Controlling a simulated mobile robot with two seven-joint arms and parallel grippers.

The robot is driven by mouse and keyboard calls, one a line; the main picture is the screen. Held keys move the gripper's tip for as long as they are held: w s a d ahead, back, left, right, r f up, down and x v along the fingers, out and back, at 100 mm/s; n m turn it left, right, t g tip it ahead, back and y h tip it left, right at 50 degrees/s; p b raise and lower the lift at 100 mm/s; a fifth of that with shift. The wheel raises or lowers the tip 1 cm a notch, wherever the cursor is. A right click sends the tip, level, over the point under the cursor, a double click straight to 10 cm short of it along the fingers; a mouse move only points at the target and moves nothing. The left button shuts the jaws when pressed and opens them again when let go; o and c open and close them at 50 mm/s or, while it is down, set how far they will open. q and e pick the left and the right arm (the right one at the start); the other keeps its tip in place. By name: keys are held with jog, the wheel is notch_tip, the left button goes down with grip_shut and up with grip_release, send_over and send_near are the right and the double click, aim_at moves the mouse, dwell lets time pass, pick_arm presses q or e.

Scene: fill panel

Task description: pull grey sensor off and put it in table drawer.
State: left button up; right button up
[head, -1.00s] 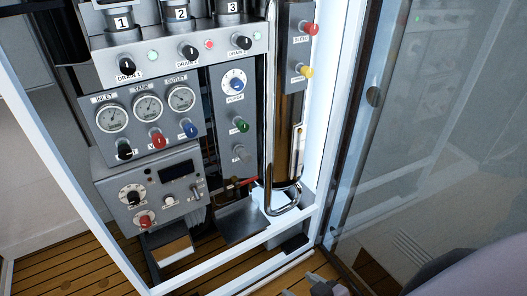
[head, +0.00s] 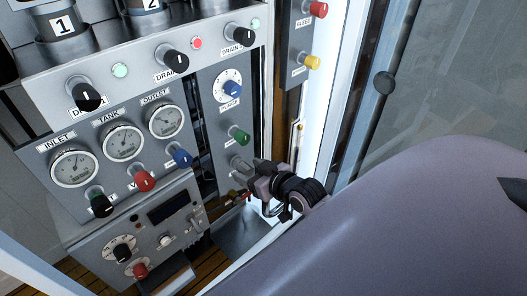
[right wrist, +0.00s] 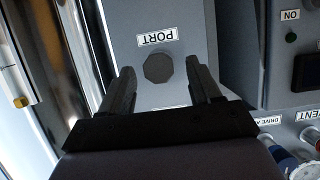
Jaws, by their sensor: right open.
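The grey sensor (right wrist: 158,68) shows in the right wrist view as a dark grey, many-sided knob on a grey panel, just below a PORT label. My right gripper (right wrist: 160,77) is open, with one finger on either side of the sensor; I cannot tell if they touch it. In the head view my right gripper (head: 246,168) is at the lower part of the narrow grey panel, below the green knob, and largely hides the sensor there. My left gripper is not in view. No table or drawer shows.
The gauge panel (head: 100,150) is to the left. A white cabinet post (head: 330,100) and a glass door stand to the right.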

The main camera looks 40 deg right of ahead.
aim_at(250, 176)
jog(key=shift+w+f, duration=0.1)
jog(key=shift+w, duration=0.1)
jog(key=c, duration=1.1)
jog(key=shift+s, duration=0.15)
jog(key=shift+s+d+p, duration=0.2)
jog(key=shift+s+p, duration=1.1)
jog(key=shift+s, duration=1)
